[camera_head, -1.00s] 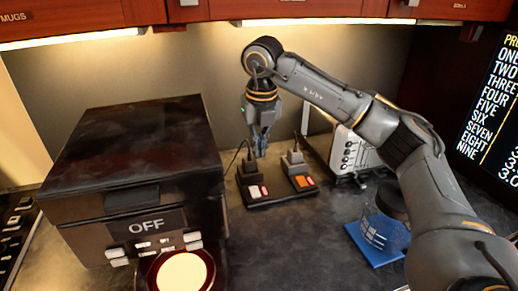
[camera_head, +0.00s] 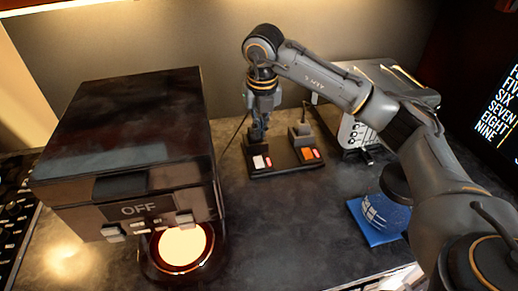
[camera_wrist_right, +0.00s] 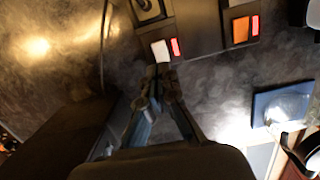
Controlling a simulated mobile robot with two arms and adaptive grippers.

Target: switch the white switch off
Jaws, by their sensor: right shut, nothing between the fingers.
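The white switch (camera_head: 258,162) sits at the front left of a black power strip (camera_head: 285,168). A lit red light is beside it. The switch also shows in the wrist view (camera_wrist_right: 160,50), with the red light (camera_wrist_right: 175,47) to its right. My right gripper (camera_head: 258,140) is shut and empty, pointing down just above and behind the switch in the head view. In the wrist view its fingertips (camera_wrist_right: 158,76) are just below the switch's near edge; I cannot tell whether they touch it. My left gripper is not in view.
An orange switch (camera_head: 307,154) with its own red light is to the right, with a plug (camera_head: 301,133) behind it. A black box marked OFF (camera_head: 125,140) stands left. A silver appliance (camera_head: 375,95) and a blue item (camera_head: 375,220) are to the right.

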